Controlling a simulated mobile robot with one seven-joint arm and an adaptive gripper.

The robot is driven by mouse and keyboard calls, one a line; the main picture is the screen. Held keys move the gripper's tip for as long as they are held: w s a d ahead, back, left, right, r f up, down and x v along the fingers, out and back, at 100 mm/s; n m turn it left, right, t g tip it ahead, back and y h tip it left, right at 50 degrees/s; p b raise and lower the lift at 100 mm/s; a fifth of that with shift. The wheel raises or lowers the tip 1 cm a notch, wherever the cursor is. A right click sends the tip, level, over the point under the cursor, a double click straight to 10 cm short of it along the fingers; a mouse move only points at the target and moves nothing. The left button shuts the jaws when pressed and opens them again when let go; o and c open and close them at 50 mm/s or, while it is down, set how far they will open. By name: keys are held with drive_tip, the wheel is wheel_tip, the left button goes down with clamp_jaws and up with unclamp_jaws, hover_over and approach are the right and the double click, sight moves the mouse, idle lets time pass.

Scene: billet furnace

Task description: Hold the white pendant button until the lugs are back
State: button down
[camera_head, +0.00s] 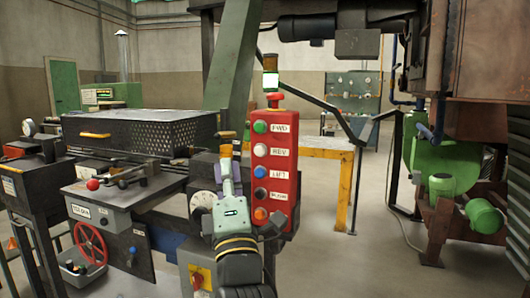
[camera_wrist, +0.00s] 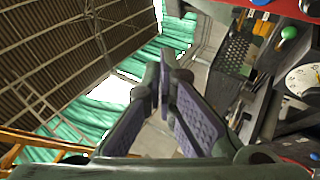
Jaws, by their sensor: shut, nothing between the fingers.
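The red pendant box (camera_head: 284,190) hangs upright at the centre of the head view. Its white button (camera_head: 260,150) is second from the top, beside a REV label, below a green button (camera_head: 260,126) and above a blue one (camera_head: 260,172). My gripper (camera_head: 227,153) is just left of the pendant, fingers pointing up, about level with the white button. It looks apart from the button, though the depth is hard to judge. In the wrist view my purple-padded fingers (camera_wrist: 168,80) are closed together with nothing between them. I cannot pick out the lugs in either view.
A red mushroom button (camera_head: 274,98) and a lit lamp (camera_head: 270,78) top the pendant. A dark bench with a perforated box (camera_head: 140,132) and a red handwheel (camera_head: 90,241) stands left. A yellow-framed table (camera_head: 315,152) is behind. Green machinery (camera_head: 440,160) stands right; floor between is clear.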

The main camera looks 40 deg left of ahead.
sight(260, 151)
drive_tip(key=w+a, duration=0.2)
drive_tip(key=w, duration=0.6)
drive_tip(key=shift+w, duration=0.25)
drive_tip(key=shift+w, duration=0.1)
idle(1.3)
drive_tip(key=shift+w+a, duration=0.1)
drive_tip(key=shift+w, duration=0.25)
drive_tip(key=shift+w+a+b, duration=0.1)
drive_tip(key=shift+w+b, duration=0.25)
drive_tip(key=shift+w, duration=0.15)
idle(4.7)
